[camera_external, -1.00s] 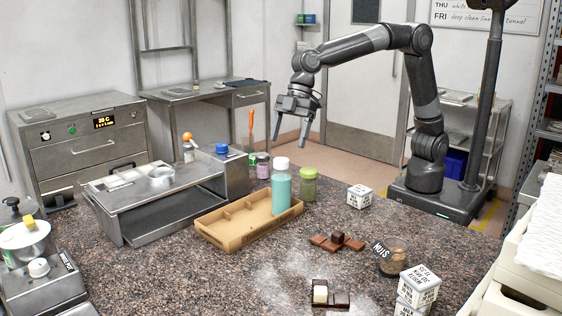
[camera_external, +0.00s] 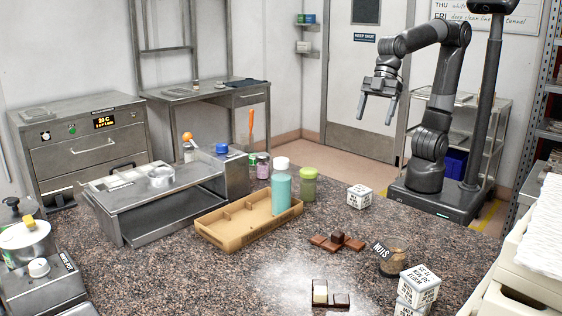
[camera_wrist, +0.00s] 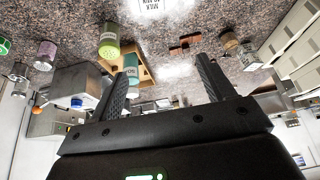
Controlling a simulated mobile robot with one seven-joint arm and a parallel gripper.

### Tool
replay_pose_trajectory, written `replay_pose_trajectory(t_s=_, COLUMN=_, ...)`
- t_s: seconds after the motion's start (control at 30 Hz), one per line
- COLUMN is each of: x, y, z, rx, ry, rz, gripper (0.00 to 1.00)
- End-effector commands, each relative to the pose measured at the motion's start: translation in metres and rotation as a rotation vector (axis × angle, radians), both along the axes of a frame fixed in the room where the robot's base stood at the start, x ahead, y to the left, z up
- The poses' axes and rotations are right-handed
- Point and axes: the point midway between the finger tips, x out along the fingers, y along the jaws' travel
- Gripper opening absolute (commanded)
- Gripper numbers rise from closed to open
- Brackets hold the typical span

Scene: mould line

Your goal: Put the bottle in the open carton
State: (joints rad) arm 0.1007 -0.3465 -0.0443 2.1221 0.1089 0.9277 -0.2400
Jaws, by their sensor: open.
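A teal bottle (camera_external: 281,190) with a white cap stands upright at the right end of the tan open carton (camera_external: 236,238). The carton's near wall hides the bottle's base, and the bottle appears to be inside it. In the wrist view the bottle (camera_wrist: 131,68) shows partly behind the left finger, with the carton (camera_wrist: 146,76) beside it. My gripper (camera_external: 375,119) is open and empty, raised behind the counter, well apart from the bottle and carton. Its two fingers also show spread in the wrist view (camera_wrist: 165,68).
A green jar (camera_external: 308,186) stands just behind the bottle. A steel machine (camera_external: 165,200) is left of the carton. A white lettered cube (camera_external: 359,196), chocolate pieces (camera_external: 337,243) and a nuts jar (camera_external: 394,262) are to the right.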

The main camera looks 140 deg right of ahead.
Motion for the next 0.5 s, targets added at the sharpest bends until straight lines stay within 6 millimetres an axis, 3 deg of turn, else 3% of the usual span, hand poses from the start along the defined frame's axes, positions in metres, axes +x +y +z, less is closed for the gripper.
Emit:
replay_pose_trajectory(t_s=0.03, x=-0.021, y=0.008, z=-0.003, rx=-0.003, ry=-0.007, rz=-0.001, gripper=0.75)
replay_pose_trajectory(t_s=0.2, x=-0.080, y=0.027, z=-0.025, rx=-0.008, ry=-0.022, rz=-0.023, gripper=0.75)
replay_pose_trajectory(t_s=0.33, x=-0.114, y=0.035, z=-0.042, rx=-0.013, ry=-0.033, rz=-0.038, gripper=0.75)
replay_pose_trajectory(t_s=0.5, x=-0.136, y=0.039, z=-0.057, rx=-0.018, ry=-0.040, rz=-0.049, gripper=0.75)
